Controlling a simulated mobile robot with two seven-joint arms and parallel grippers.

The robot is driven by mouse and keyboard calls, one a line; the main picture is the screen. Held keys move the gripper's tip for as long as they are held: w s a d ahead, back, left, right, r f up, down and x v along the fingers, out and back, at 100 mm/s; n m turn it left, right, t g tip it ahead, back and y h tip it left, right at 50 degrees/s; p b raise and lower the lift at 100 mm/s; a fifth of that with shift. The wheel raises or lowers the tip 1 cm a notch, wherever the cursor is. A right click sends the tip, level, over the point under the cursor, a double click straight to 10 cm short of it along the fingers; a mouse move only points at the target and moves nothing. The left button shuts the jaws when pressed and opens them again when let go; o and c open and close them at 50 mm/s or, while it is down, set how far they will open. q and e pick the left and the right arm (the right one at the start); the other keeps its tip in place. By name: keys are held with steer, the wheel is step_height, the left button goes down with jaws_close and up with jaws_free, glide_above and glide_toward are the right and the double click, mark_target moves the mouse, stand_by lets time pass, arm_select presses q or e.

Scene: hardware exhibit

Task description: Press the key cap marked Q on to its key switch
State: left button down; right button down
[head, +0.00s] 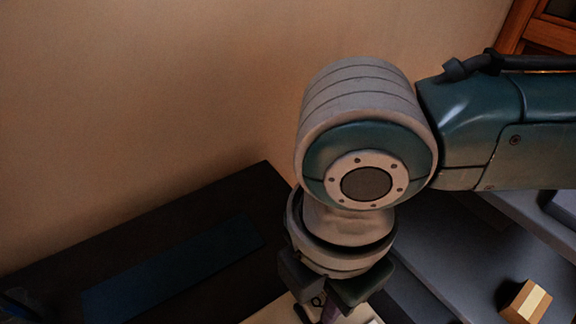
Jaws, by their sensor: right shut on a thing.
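My right gripper (322,307) is at the bottom of the head view, pointing down, its arm coming in from the right. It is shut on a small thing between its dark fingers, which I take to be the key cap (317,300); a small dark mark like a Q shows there. A purplish part shows just below, and I cannot tell what it belongs to. A pale surface (262,315) lies under the gripper, cut off by the frame. The key switch is not visible. My left gripper is not in view.
A dark table (60,270) stands against the plain wall, with a long dark blue strip (175,268) on it. At right are grey surfaces and a small tan and cream block (526,302). A wooden cabinet (553,35) is at the top right.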

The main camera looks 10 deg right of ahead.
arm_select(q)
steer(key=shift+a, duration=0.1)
arm_select(e)
steer(key=shift+c, duration=0.6)
jaws_free()
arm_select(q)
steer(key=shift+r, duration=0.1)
arm_select(e)
steer(key=shift+r, duration=0.1)
step_height(320, 180, up, 3)
steer(key=p, duration=0.3)
step_height(320, 180, up, 4)
steer(key=p, duration=0.5)
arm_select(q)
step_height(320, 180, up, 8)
